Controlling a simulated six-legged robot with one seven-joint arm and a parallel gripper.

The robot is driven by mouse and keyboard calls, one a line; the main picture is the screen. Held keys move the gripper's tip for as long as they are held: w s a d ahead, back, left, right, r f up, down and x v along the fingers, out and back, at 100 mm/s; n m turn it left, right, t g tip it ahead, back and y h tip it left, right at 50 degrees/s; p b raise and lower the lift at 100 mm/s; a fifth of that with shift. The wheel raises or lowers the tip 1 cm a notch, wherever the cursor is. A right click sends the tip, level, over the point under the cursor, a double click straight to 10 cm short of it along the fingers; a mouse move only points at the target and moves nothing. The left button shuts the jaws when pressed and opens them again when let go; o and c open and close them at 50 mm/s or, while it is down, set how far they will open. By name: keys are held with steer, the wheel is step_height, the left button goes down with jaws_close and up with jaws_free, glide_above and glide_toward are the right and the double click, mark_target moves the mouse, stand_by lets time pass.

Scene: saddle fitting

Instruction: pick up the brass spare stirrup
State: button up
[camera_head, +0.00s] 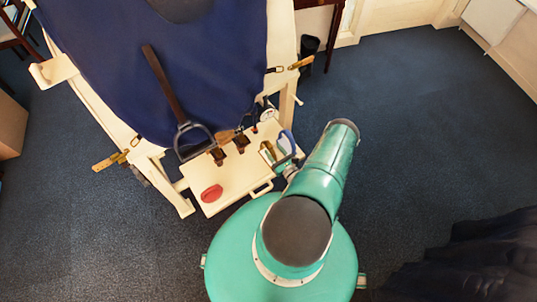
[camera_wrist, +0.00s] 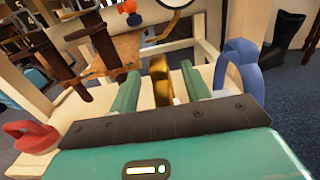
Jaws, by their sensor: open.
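The brass spare stirrup (camera_wrist: 161,88) shows as an upright gold strip in the wrist view. It stands between the two green fingers of my gripper (camera_wrist: 160,72), with a gap on each side. My gripper is open and the fingers do not appear to touch the brass. The lower part of the stirrup is hidden behind the gripper's dark front edge. In the head view a small brass patch (camera_head: 267,150) shows at the right side of the cream shelf, beside my gripper, mostly covered.
The cream shelf (camera_head: 235,180) also holds a red object (camera_head: 211,193) and several brown-handled tools. A blue looped object (camera_wrist: 243,68) stands close right of my right finger. A dark stirrup (camera_head: 193,140) hangs on a strap over the blue blanket (camera_head: 215,60).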

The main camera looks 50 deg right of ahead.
mark_target(271, 148)
steer(key=x, duration=0.4)
steer(key=shift+w+r, duration=0.25)
steer(key=shift+w, duration=0.15)
steer(key=shift+c, duration=0.2)
jaws_close()
